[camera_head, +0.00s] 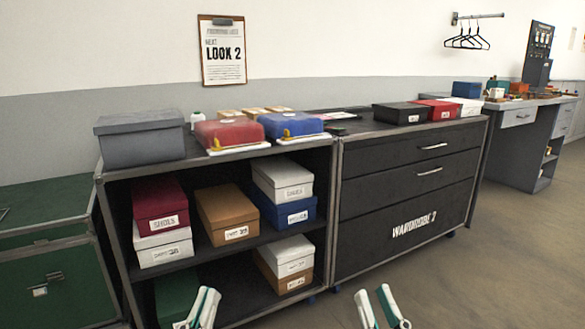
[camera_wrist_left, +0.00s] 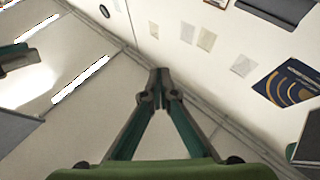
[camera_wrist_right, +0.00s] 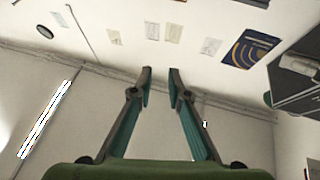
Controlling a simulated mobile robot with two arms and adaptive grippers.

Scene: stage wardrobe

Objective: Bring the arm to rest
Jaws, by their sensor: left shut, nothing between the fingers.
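My left gripper (camera_head: 208,294) shows at the bottom of the head view, in front of the shelf unit. In the left wrist view its fingertips (camera_wrist_left: 160,77) meet with nothing between them. My right gripper (camera_head: 373,292) is at the bottom of the head view, to the right of the left one and in front of the drawer cabinet. In the right wrist view its fingertips (camera_wrist_right: 161,74) stand a little apart, with nothing between them. Both grippers point upward toward wall and ceiling in their wrist views. Most of both arms is out of view.
A dark shelf unit (camera_head: 333,215) with shoe boxes adjoins a drawer cabinet (camera_head: 400,190) marked "WARDROBE 2". On top are a grey box (camera_head: 141,140), a red case (camera_head: 229,134) and a blue case (camera_head: 291,126). A green case (camera_head: 50,255) stands left. Floor (camera_head: 500,270) at right is clear.

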